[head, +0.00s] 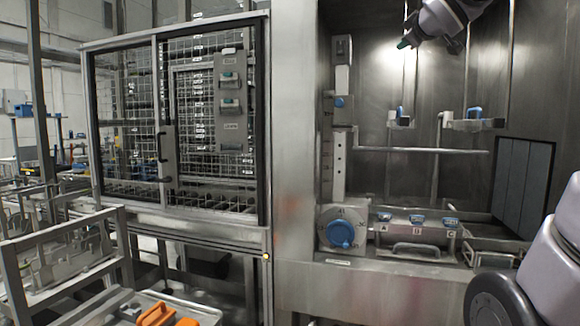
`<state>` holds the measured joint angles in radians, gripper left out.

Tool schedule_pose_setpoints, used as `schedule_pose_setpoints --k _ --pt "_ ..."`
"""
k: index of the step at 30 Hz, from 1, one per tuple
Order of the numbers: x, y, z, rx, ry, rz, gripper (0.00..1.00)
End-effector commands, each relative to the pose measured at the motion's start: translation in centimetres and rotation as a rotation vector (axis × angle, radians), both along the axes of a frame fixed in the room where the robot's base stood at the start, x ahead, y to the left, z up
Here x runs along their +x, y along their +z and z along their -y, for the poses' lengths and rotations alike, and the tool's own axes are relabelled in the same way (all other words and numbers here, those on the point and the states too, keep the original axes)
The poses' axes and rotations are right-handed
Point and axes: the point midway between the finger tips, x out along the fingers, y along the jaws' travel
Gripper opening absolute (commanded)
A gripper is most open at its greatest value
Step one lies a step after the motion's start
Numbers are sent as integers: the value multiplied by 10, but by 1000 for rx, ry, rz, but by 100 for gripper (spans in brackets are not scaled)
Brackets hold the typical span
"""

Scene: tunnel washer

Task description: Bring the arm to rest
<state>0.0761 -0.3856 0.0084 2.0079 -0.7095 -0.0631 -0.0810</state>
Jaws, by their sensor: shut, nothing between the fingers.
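My gripper (408,40) shows at the top of the head view, in front of the upper part of the washer's steel chamber (375,80). It is small and dark with a greenish tip, pointing to the lower left. It is shut and holds nothing. My grey and dark arm reaches up out of the frame behind it, and other pale parts of my arm show at the right edge. The gripper is apart from the fittings on the chamber's back wall.
A blue dial (341,234) and a panel with blue knobs marked A, B and C (417,222) sit low in the chamber. Blue-handled valves (473,113) and a horizontal rail (420,150) are above. A mesh cage (180,120) stands left; an orange-handled tool (157,314) lies on a front tray.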

Motion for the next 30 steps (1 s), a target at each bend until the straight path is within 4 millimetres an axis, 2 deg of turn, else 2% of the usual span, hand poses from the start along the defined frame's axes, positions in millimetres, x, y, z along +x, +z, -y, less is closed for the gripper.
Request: schedule_pose_setpoints --k 1,5,6,9,13,15,19,22,30 --pt "-23 -32 8 147 -60 -81 0" --pt "-76 -117 13 493 -192 -295 0" --pt "-93 -143 11 588 -227 -362 0" --pt "-137 -201 -4 807 -303 -525 0" --pt "-188 -256 -30 1028 -374 -711 0" --pt "-209 -276 -42 1112 -400 -786 0" --pt "-232 -295 -57 1204 -427 -874 0" --pt "-238 -300 -62 1227 -435 -898 0" --pt "-237 -299 -61 1226 -435 -897 0"
